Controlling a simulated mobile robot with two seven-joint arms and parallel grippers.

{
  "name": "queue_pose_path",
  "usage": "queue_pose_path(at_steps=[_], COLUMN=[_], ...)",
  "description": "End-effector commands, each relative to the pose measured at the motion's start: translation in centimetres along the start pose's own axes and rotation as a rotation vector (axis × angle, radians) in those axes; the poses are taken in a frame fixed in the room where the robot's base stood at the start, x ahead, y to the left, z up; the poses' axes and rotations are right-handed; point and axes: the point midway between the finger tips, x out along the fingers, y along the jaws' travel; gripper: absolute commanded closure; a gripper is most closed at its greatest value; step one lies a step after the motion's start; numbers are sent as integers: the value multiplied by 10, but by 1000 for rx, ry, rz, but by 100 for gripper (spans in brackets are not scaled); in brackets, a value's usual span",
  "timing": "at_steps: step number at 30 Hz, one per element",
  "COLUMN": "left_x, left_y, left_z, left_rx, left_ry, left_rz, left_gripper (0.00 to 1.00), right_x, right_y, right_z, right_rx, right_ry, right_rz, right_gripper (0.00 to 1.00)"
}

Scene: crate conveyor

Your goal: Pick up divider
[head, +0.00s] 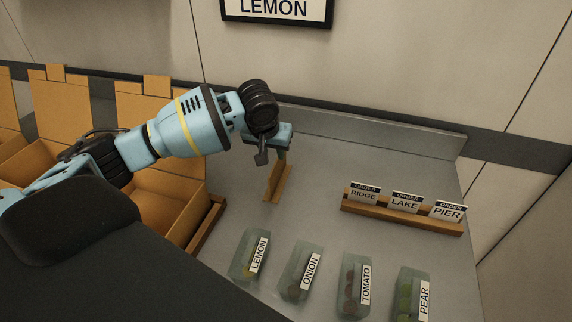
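The divider (275,187), a thin tan upright piece, stands on the grey table left of centre in the head view. My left gripper (272,157) is just above the divider's upper end and points down, with its two dark fingers apart. The far finger overlaps the divider's top in the picture, and I cannot tell whether it touches. My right gripper is not in view.
Open tan boxes (170,190) line the left side. Clear bags labelled LEMON (248,262), ONION (299,275), TOMATO (352,288) and PEAR (409,298) lie in front. A wooden rack (385,212) with order cards stands right. The table (315,215) between is clear.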

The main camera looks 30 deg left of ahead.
Motion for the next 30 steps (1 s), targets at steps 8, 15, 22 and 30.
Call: queue_pose_path(at_steps=[8,15,22,30], left_x=[11,27,45,77], left_y=[0,1,5,8], left_z=[1,0,1,1], left_rx=[0,0,1,0], left_ry=[-4,-1,-3,-2], left_rz=[-2,0,-2,-1], left_gripper=[69,69,69,69], right_x=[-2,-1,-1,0], right_y=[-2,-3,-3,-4], right_z=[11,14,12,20], right_rx=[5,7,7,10], right_ry=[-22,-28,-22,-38], right_rz=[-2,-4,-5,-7], right_gripper=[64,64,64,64])
